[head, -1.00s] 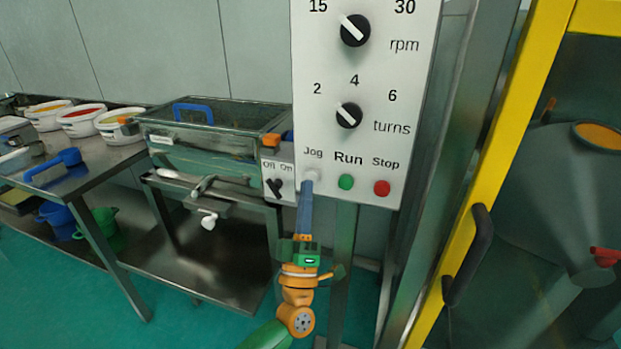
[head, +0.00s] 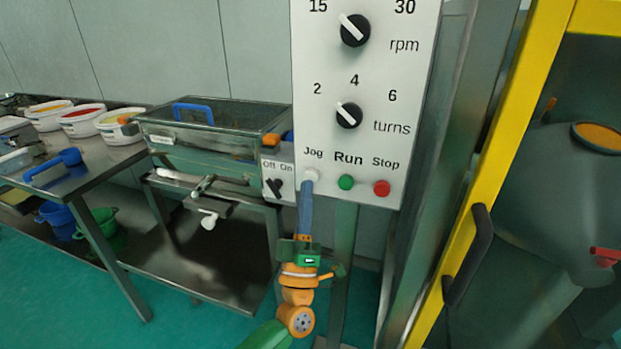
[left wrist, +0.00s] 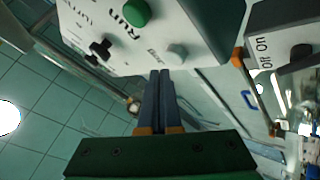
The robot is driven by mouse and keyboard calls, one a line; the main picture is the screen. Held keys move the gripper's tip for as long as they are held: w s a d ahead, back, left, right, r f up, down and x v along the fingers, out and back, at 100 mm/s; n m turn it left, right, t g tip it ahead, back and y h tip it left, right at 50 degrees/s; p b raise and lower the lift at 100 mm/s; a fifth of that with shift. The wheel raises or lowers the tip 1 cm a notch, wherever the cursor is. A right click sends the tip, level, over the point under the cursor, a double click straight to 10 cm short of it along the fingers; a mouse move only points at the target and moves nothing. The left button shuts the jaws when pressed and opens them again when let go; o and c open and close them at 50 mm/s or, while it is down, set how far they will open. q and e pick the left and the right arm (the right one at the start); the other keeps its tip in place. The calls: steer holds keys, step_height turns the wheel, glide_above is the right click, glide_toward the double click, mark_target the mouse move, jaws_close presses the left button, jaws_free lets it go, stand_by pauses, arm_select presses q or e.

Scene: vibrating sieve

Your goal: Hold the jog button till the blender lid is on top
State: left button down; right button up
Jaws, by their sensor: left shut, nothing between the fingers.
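The white jog button (head: 311,174) sits under the word Jog on the white control panel (head: 367,100). My left gripper (head: 308,184) is shut and empty. Its blue fingertips meet the button's lower edge in the head view. The button also shows in the left wrist view (left wrist: 177,53), just beyond the fingertips (left wrist: 160,72); whether it is pressed in I cannot tell. The grey blender vessel (head: 550,190) is at the right behind the yellow frame, cut by the picture edge. An orange disc (head: 600,137) with a dark rim is on its upper part; whether this is the lid is unclear. My right gripper is out of view.
A green Run button (head: 346,182) and a red Stop button (head: 381,188) are close right of Jog. An Off/On switch (head: 274,187) is at its left. The yellow frame (head: 500,150) has a black handle (head: 467,255). A sieve box (head: 215,140) stands on the left.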

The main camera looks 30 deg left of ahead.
arm_select(q)
steer(key=shift+w, duration=0.1)
steer(key=shift+w+a, duration=0.1)
steer(key=shift+w, duration=0.25)
steer(key=shift+w+a+b, duration=0.1)
steer(key=shift+w+b, duration=0.35)
steer(key=shift+b, duration=0.1)
stand_by(0.5)
stand_by(3.4)
steer(key=shift+s+d+p, duration=0.2)
steer(key=shift+s+p, duration=0.3)
steer(key=shift+s, duration=0.35)
steer(key=s+p, duration=0.1)
steer(key=s, duration=0.1)
steer(key=s+d+p, duration=0.1)
steer(key=s, duration=0.2)
steer(key=shift+d, duration=0.1)
